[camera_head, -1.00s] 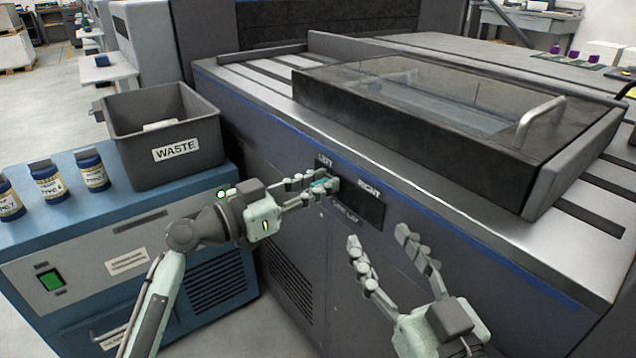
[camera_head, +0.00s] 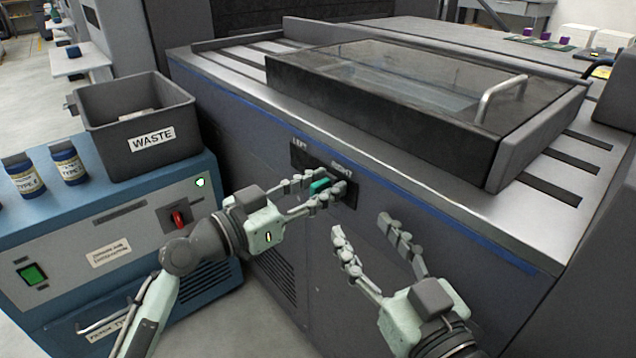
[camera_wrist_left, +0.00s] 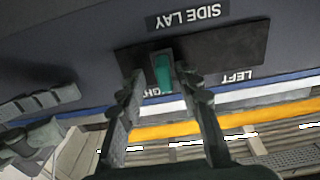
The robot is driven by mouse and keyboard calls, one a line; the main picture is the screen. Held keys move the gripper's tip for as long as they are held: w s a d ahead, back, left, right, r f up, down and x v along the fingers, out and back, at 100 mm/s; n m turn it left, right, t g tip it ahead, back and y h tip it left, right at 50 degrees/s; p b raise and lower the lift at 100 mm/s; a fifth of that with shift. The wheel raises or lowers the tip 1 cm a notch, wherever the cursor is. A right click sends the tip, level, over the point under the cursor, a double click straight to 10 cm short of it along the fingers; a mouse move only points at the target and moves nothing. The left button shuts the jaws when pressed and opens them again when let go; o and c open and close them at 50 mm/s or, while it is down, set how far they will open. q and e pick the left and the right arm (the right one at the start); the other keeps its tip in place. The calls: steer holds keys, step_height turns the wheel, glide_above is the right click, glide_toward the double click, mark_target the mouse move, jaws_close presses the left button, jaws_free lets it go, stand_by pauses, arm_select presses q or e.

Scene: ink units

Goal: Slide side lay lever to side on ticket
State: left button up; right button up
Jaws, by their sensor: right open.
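The side lay lever is a small teal knob (camera_head: 320,186) on a dark plate (camera_head: 350,190) in the machine's side. LEFT and RIGHT labels are above the plate in the head view. In the left wrist view the lever (camera_wrist_left: 162,72) appears upside down, nearer the RIGHT end of the plate. My left gripper (camera_head: 322,188) has its fingers on either side of the lever and appears shut on it; exact finger contact is hard to see. My right gripper (camera_head: 368,232) is open and empty, to the right of and below the plate. No ticket is readable in view.
The cabinet has a red rotary switch (camera_head: 179,218) and a green switch (camera_head: 32,274). The machine's metal top edge (camera_head: 450,195) runs above my grippers.

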arm_select(q)
steer(key=shift+a, duration=0.15)
steer(key=shift+s+a, duration=0.15)
steer(key=shift+a, duration=0.15)
steer(key=v, duration=1.1)
steer(key=shift+s, duration=0.1)
